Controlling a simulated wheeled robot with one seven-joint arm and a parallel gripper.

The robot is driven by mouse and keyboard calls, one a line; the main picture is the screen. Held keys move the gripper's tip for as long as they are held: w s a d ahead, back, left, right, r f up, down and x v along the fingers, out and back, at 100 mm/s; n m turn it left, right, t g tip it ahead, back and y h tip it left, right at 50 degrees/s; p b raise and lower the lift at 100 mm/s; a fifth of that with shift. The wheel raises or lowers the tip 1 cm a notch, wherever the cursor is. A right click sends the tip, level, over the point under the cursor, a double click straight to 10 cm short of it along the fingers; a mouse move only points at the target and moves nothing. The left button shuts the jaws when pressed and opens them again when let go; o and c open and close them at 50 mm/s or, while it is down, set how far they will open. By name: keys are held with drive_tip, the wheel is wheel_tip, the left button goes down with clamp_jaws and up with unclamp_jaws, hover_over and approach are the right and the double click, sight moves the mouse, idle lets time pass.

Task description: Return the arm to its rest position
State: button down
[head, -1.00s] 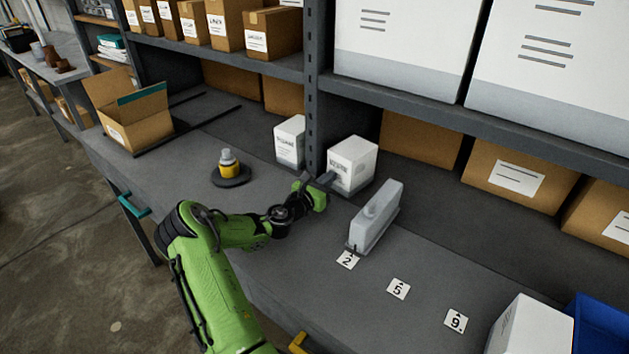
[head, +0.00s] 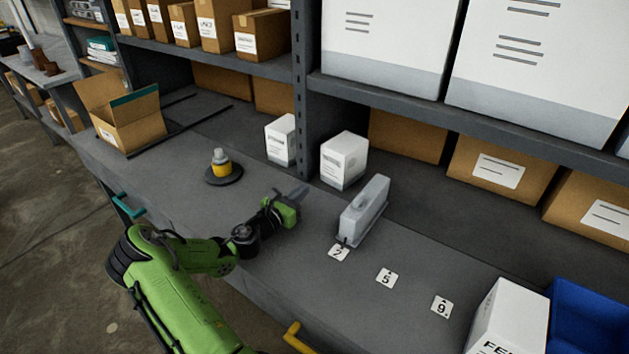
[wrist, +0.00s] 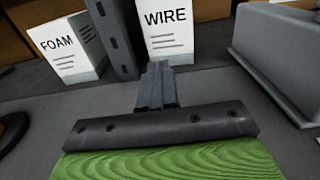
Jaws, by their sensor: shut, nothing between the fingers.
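My gripper (head: 299,192) is at the end of my green arm, over the grey bench (head: 170,190). Its fingers are together with nothing between them, and they also show in the wrist view (wrist: 157,85). It is in front of the white WIRE box (head: 343,160) and apart from it. The WIRE box (wrist: 170,30) and the FOAM box (wrist: 68,48) stand ahead in the wrist view.
A yellow-and-grey bottle (head: 221,165) stands on a dark round base at left. An open carton (head: 130,130) is farther left. A shelf post (head: 303,90) rises behind. Cards 5 (head: 386,278) and 9 (head: 441,306), a white box (head: 508,320) and a blue bin (head: 590,315) are at right.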

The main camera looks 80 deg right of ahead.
drive_tip(key=v, duration=0.3)
drive_tip(key=shift+a+r, duration=0.1)
drive_tip(key=shift+a, duration=0.2)
drive_tip(key=shift+d, duration=0.2)
drive_tip(key=shift+a, duration=0.1)
